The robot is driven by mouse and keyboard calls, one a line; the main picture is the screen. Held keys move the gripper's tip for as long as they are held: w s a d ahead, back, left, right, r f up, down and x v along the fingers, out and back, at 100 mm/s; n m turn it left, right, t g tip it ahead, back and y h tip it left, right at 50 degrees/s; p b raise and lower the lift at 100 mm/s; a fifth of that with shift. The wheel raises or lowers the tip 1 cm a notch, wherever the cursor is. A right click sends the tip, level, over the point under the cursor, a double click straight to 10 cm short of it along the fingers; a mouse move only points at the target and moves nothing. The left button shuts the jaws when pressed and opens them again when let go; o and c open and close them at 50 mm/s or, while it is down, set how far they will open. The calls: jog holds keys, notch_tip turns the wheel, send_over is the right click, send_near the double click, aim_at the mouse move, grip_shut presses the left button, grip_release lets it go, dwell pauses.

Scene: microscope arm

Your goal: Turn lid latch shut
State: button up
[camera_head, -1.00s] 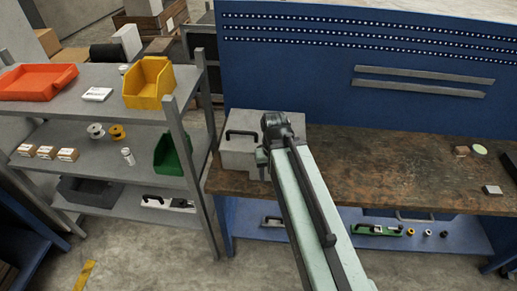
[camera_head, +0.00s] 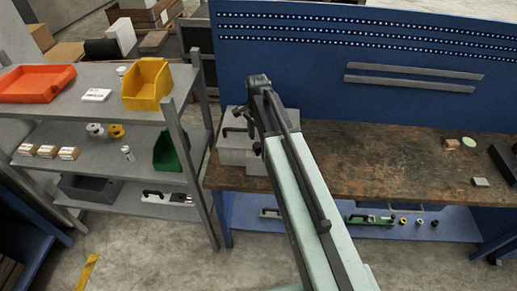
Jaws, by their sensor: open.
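A light grey box (camera_head: 231,152) stands on the left end of the wooden workbench (camera_head: 370,160), with a black handle (camera_head: 236,129) at its top. My gripper (camera_head: 257,147) points down at the box's right side, beneath the dark wrist of my pale green arm. It is open, and I see nothing held in it. My arm hides the right part of the box. I cannot make out the lid latch, nor tell whether my gripper touches the box.
A grey shelf rack (camera_head: 90,150) with an orange tray (camera_head: 36,83), a yellow bin (camera_head: 148,86) and a green bin (camera_head: 171,150) stands left of the bench. A blue panel (camera_head: 400,110) rises behind. The bench middle is clear; small items lie at its right.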

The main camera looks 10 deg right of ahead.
aim_at(258, 145)
notch_tip(258, 145, down, 5)
jog(key=b, duration=0.3)
jog(key=shift+b, duration=0.35)
jog(key=shift+r, duration=0.1)
grip_shut()
